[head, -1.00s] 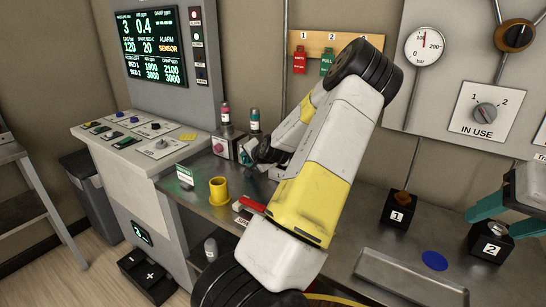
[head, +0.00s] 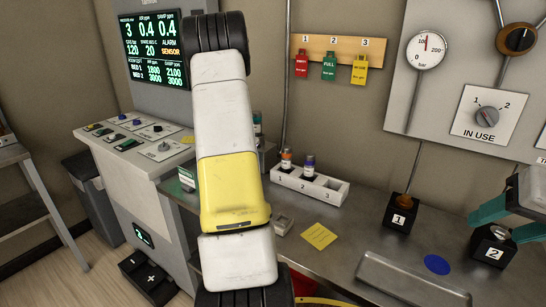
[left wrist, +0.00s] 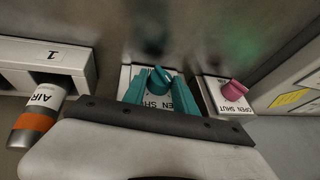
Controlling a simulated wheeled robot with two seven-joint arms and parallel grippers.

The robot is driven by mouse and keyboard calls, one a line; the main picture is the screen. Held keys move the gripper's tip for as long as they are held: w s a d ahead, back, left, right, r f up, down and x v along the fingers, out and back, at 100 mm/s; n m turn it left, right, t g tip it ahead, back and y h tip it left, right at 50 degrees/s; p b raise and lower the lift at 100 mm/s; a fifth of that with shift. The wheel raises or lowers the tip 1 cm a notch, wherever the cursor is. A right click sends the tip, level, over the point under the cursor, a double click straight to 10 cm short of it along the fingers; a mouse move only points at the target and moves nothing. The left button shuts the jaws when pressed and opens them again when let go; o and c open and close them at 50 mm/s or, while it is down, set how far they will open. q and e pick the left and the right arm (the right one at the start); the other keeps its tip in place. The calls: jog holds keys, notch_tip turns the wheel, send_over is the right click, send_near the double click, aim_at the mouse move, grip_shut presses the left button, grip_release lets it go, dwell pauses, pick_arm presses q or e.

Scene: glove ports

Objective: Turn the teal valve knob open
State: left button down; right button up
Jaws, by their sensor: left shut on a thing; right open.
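I cannot tell which label the knob points to. In the head view my left arm hides the knob and the left gripper. My right gripper (head: 496,222) is open at the right edge, its teal fingers around the top of the black block marked 2 (head: 491,251).
A pink knob (left wrist: 234,90) on a similar block stands beside the teal one. A white rack (head: 330,191) with two vials, a yellow note (head: 319,236), a black block marked 1 (head: 399,219) and an empty metal tray (head: 410,279) are on the bench. An AIR vial (left wrist: 38,115) shows in the wrist view.

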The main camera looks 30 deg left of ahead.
pick_arm(q)
jog(key=shift+a+n+h, duration=0.2)
jog(key=shift+a+h, duration=0.05)
jog(key=shift+h, duration=0.7)
jog(key=shift+a+n+h, duration=0.2)
jog(key=shift+h, duration=0.75)
jog(key=shift+f, duration=0.1)
jog(key=c, duration=1)
grip_release()
jog(key=v, duration=0.7)
jog(key=shift+r, duration=0.45)
